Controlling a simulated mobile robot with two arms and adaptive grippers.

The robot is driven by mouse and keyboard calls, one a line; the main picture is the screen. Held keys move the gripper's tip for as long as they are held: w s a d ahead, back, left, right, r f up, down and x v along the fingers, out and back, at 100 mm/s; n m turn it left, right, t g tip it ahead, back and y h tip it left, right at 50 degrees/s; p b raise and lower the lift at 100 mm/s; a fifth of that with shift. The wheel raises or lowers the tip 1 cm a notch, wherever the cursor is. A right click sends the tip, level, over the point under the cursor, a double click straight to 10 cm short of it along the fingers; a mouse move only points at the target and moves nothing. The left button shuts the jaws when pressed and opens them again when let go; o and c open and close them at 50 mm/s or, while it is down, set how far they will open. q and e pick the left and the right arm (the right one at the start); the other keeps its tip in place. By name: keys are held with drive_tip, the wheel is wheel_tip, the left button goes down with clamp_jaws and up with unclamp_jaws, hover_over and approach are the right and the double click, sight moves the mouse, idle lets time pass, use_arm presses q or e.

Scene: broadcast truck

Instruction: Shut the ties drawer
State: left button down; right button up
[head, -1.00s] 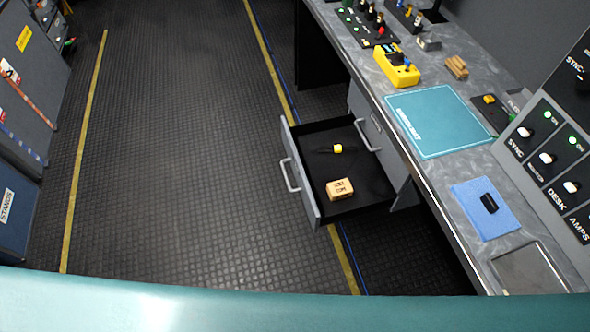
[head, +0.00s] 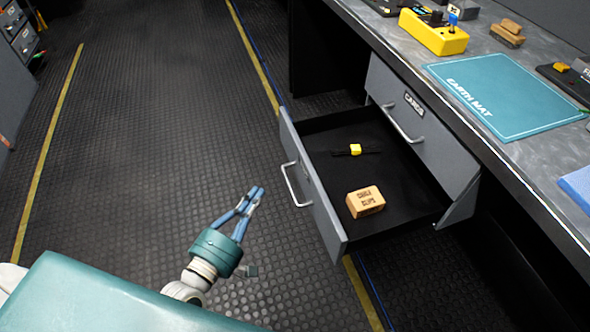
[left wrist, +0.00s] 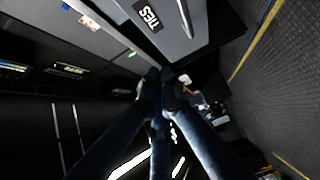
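The open drawer (head: 293,163) sticks out from under the counter, its grey front and bar handle (head: 296,186) facing left. In the left wrist view a grey front with a TIES label (left wrist: 148,14) shows at the top. Inside the drawer lie a dark bundle with a yellow band (head: 356,150) and a tan box marked CABLE CLIPS (head: 366,202). My left gripper (head: 257,191) is in front of the drawer, left of the handle and apart from it. Its blue fingers are drawn together and empty; they also meet in the left wrist view (left wrist: 160,78). My right gripper is out of view.
The counter above carries a teal mat (head: 508,95) and a yellow box (head: 433,33). The ribbed floor (head: 150,130) left of the drawer is clear.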

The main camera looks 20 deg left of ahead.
use_arm(q)
approach(298, 152)
drive_tip(key=w+a, duration=0.2)
drive_tip(key=w, duration=0.1)
drive_tip(key=shift+w+d, duration=0.45)
drive_tip(key=shift+d, duration=0.3)
drive_tip(key=shift+w+d, duration=0.45)
drive_tip(key=shift+d, duration=0.3)
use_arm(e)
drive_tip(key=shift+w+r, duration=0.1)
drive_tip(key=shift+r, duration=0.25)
